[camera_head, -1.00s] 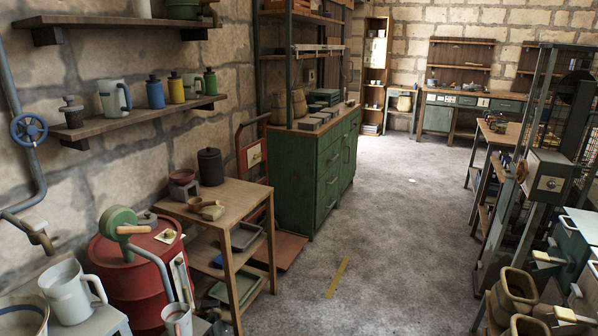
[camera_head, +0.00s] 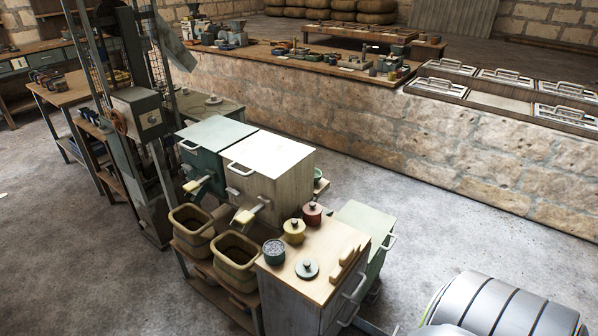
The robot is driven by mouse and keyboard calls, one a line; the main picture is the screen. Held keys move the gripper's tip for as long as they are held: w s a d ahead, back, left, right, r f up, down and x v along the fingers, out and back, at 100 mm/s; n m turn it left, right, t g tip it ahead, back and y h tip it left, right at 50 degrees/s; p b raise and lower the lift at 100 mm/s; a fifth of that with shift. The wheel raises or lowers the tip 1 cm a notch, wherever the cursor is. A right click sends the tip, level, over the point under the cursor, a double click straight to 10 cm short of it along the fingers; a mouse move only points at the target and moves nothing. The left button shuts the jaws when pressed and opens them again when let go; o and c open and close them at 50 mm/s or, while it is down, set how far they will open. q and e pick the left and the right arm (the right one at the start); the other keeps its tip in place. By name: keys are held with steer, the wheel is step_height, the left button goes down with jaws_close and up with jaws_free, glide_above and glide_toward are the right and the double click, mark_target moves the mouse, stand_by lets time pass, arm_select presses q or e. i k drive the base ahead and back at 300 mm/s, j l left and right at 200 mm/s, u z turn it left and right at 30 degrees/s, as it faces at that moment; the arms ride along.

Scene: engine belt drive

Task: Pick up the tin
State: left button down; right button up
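No object is clearly identifiable as the tin. Several small round containers stand on the wooden top of a cabinet (camera_head: 318,262) at the lower middle. A red lidded one (camera_head: 312,214) is at the back, and a yellow lidded one (camera_head: 294,232) is in front of it. A dark green one (camera_head: 274,251) with grey contents stands at the left. I cannot tell which, if any, is the tin. Neither of my grippers is in view.
Two woven baskets (camera_head: 236,256) stand left of the cabinet, beside two boxy bins (camera_head: 270,165). A stone wall (camera_head: 420,140) with a cluttered counter runs behind. Floor is clear at left and right.

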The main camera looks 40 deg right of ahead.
mark_target(274, 249)
steer(key=i+j+z, duration=0.1)
steer(key=i+z, duration=0.2)
steer(key=z, duration=0.2)
steer(key=i+j+z, duration=0.25)
steer(key=z, duration=0.2)
steer(key=i+j+z, duration=0.2)
steer(key=z, duration=0.3)
steer(key=i+j+z, duration=0.1)
steer(key=j+z, duration=0.35)
